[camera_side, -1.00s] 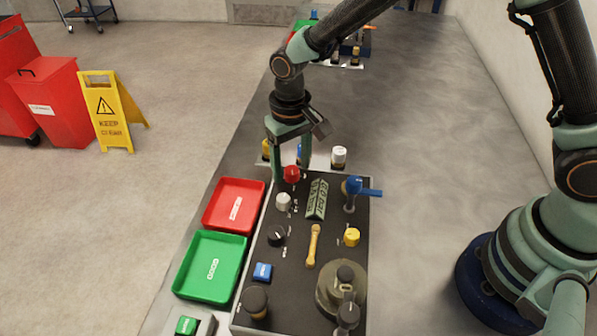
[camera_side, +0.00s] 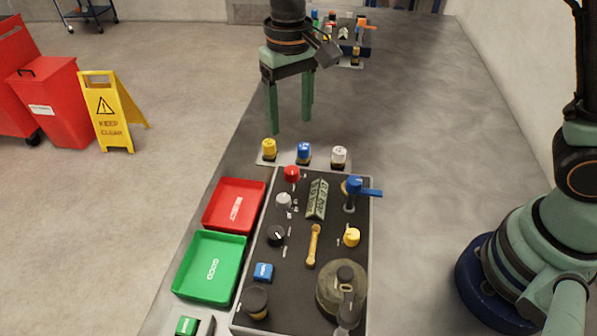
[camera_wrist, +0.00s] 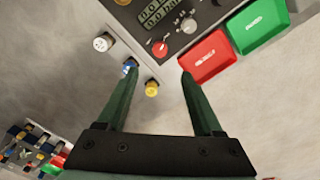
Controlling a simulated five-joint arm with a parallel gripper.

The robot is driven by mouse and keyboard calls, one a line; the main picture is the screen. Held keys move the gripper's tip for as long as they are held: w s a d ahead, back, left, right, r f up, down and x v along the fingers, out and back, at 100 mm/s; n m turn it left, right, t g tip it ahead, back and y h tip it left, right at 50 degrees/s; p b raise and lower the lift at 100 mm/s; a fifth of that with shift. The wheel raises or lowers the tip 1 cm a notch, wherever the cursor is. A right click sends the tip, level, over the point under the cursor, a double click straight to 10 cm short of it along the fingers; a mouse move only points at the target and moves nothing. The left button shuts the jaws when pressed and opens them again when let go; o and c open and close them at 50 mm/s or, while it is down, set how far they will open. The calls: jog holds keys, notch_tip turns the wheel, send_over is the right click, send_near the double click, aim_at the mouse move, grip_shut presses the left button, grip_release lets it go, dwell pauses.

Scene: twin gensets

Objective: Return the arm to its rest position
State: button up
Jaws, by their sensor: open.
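My gripper (camera_side: 290,108) hangs over the bench beyond the near control panel (camera_side: 275,210), with its fingers pointing down. Its two green fingers are apart with nothing between them. It also shows in the wrist view (camera_wrist: 157,80), fingers spread. Below and in front of it stand a yellow knob (camera_side: 269,149), a blue knob (camera_side: 304,152) and a white knob (camera_side: 339,155) in a row. The red knob (camera_side: 292,174) sits at the panel's far edge. My gripper touches none of them.
A red tray (camera_side: 262,192) and a green tray (camera_side: 178,280) lie left of the panel. A blue-handled valve (camera_side: 354,186) stands at its right. A second panel (camera_side: 372,47) is at the far end.

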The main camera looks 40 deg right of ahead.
jog(key=s+d+r+t, duration=0.2)
jog(key=s+d, duration=0.3)
jog(key=d, duration=0.4)
jog(key=s+d+r+t, duration=0.3)
jog(key=s+d+r, duration=0.2)
jog(key=d, duration=0.4)
jog(key=shift+s+r+t, duration=0.2)
jog(key=shift+s+t, duration=0.1)
jog(key=shift+s, duration=0.45)
